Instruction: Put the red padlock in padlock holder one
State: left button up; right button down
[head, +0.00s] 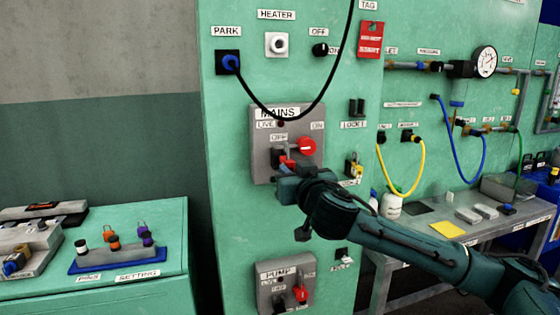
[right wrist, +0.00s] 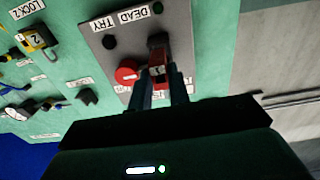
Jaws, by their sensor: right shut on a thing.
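My right gripper (head: 286,174) is shut on the padlock from below. In the right wrist view, the red padlock (right wrist: 158,68) sits between the two fingers (right wrist: 162,88), just under a black part of the box. I cannot tell whether its shackle is in that part. Padlock holder one (head: 357,107) is a dark fitting above the LOCK 1 label, right of the mains box, and looks empty. My left gripper is not in view.
A yellow padlock (head: 353,168) hangs to the right of the mains box. A black cable (head: 325,90) loops above the box. The pump box (head: 286,285) is below. A blue rack (head: 118,260) with several small items stands on the left cabinet.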

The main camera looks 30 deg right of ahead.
jog(key=shift+b+v, duration=0.4)
jog(key=shift+v, duration=1.1)
jog(key=shift+r, duration=0.15)
